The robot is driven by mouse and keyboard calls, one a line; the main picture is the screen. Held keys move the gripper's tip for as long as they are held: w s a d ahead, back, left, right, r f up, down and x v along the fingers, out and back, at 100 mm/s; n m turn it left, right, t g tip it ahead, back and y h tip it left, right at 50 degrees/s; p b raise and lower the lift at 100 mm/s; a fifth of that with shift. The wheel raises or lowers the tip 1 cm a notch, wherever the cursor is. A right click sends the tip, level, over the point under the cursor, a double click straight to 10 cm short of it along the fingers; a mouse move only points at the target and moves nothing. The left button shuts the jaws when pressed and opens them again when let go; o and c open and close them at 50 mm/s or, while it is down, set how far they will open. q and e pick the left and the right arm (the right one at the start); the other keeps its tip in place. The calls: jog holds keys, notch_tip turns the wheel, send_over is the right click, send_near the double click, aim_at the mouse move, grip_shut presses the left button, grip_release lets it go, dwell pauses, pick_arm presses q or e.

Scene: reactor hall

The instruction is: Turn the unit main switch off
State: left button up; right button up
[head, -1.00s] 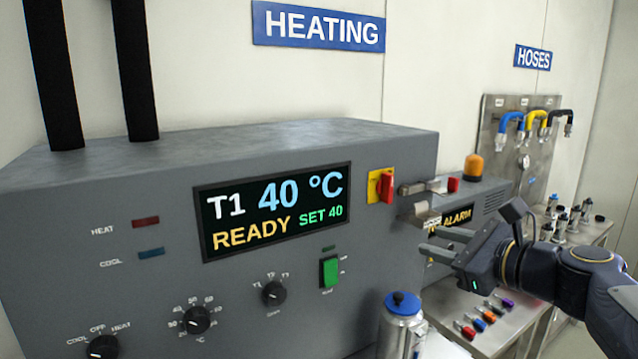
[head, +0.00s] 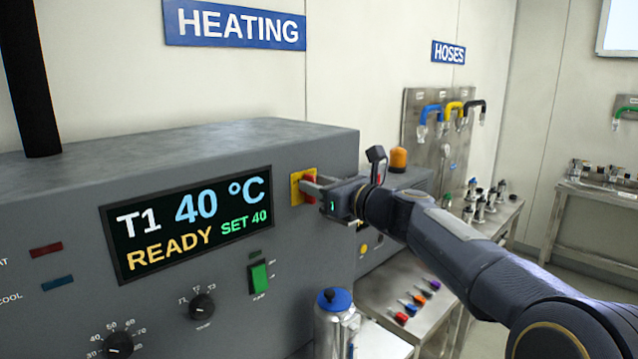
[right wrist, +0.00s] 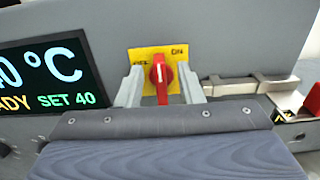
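The unit main switch is a red rotary knob on a yellow plate (head: 296,187), on the right part of the grey heating unit's front. In the right wrist view the red knob (right wrist: 160,78) stands upright, its white mark pointing up between the OFF and ON labels, nearer ON. My right gripper (head: 308,185) is at the switch. In the right wrist view its two fingers (right wrist: 161,88) are apart, one on each side of the knob, with visible gaps. Whether the fingertips reach past the knob's face is hard to tell. My left gripper is not in view.
The display (head: 187,222) reads T1 40 °C, READY, SET 40. Below it are dials and a green rocker switch (head: 259,276). A blue-capped metal flask (head: 334,325) stands below my right arm. A bench (head: 385,290) with coloured connectors lies to the right.

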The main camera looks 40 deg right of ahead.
grip_shut()
dwell(0.4)
jog(key=shift+a+f+n+b, duration=0.3)
jog(key=shift+n+b, duration=1.9)
jog(key=shift+n, duration=0.75)
jog(key=shift+a+f+n+b, duration=0.25)
jog(key=shift+n+b, duration=1.95)
jog(key=shift+n, duration=0.8)
jog(key=shift+a+f+n+b, duration=0.3)
jog(key=shift+n+b, duration=1.9)
jog(key=shift+n, duration=0.75)
